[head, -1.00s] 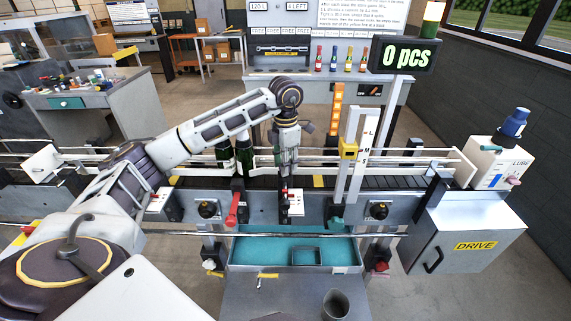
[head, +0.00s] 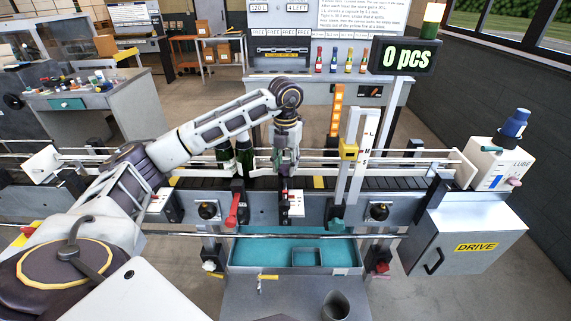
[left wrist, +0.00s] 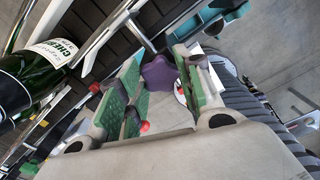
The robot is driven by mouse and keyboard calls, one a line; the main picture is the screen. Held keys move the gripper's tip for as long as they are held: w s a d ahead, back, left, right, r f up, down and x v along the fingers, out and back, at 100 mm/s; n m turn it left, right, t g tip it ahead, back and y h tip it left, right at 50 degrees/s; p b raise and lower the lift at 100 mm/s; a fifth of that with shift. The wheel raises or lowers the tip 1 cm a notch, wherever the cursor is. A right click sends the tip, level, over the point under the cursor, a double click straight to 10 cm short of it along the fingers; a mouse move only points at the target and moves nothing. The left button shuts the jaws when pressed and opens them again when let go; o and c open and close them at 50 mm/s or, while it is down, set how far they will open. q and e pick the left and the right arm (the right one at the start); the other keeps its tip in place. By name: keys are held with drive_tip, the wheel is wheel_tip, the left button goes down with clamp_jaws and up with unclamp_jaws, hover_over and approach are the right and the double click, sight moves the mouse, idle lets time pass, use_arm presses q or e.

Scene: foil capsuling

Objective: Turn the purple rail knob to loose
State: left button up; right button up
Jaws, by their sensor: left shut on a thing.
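The purple rail knob (left wrist: 160,73) is star-shaped and sits between the two green-padded fingers of my left gripper (left wrist: 160,80) in the left wrist view. The fingers are shut on it from both sides. In the head view my left gripper (head: 286,168) points down at the near rail of the conveyor (head: 375,183), and the knob is mostly hidden beneath it. A white scale plate (head: 296,203) with red marks is just below. My right gripper is not in view.
Green bottles (head: 245,158) stand on the conveyor close left of my gripper; one labelled bottle (left wrist: 30,82) is near in the left wrist view. A teal tray (head: 262,250) lies below.

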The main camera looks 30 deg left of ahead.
sight(285, 167)
use_arm(q)
drive_tip(key=shift+r+n, duration=0.15)
drive_tip(key=shift+n, duration=0.45)
drive_tip(key=o, duration=1)
drive_tip(key=shift+o, duration=0.2)
wheel_tip(285, 167, up, 12)
idle(0.7)
idle(0.7)
